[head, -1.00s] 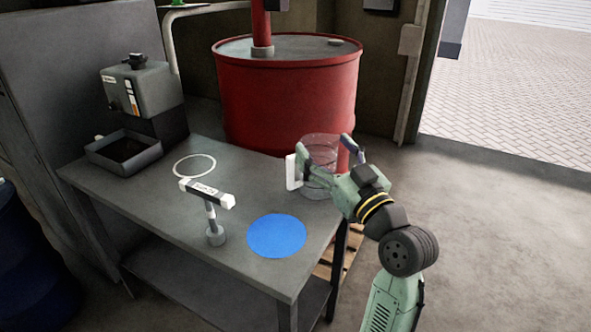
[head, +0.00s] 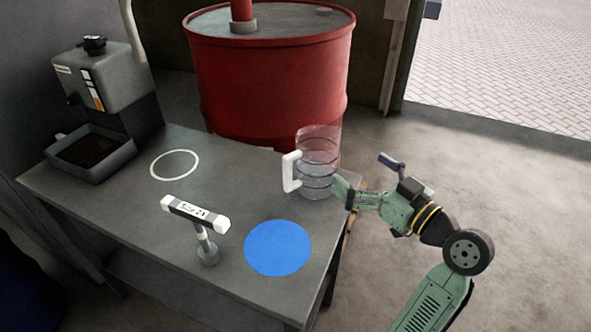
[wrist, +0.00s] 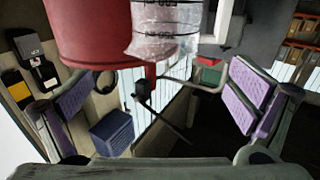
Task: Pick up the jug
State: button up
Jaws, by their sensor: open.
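The clear jug (head: 320,155) stands upright at the far right corner of the grey bench, its white handle (head: 289,172) on the left. Dark rings and markings show on its transparent wall. My gripper (head: 368,176) is open and empty, to the right of the jug. One finger's tip overlaps the jug's lower right edge in the head view; I cannot tell if it touches. In the wrist view the jug (wrist: 165,28) shows at the top centre, beyond the spread purple pads of my gripper (wrist: 160,98); its top is cut off.
The bench (head: 130,215) also holds a blue disc (head: 278,248), a white ring (head: 175,165), a labelled stand (head: 197,212), and a grey machine (head: 100,75) with a dark tray (head: 92,152). A red drum (head: 270,85) stands close behind the jug. Open floor lies right.

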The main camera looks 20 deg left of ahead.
aim_at(332, 151)
jog(key=p+x, duration=0.1)
jog(key=x, duration=0.4)
jog(key=shift+s+a+r, duration=0.1)
jog(key=p+x, duration=0.2)
jog(key=x, duration=0.1)
jog(key=p+x, duration=0.1)
jog(key=shift+s+a+r, duration=0.2)
jog(key=shift+a+r, duration=0.15)
jog(key=shift+a, duration=0.05)
jog(key=shift+w+a+f, duration=0.15)
jog(key=shift+w+a, duration=0.1)
jog(key=shift+a, duration=0.05)
jog(key=c, duration=2)
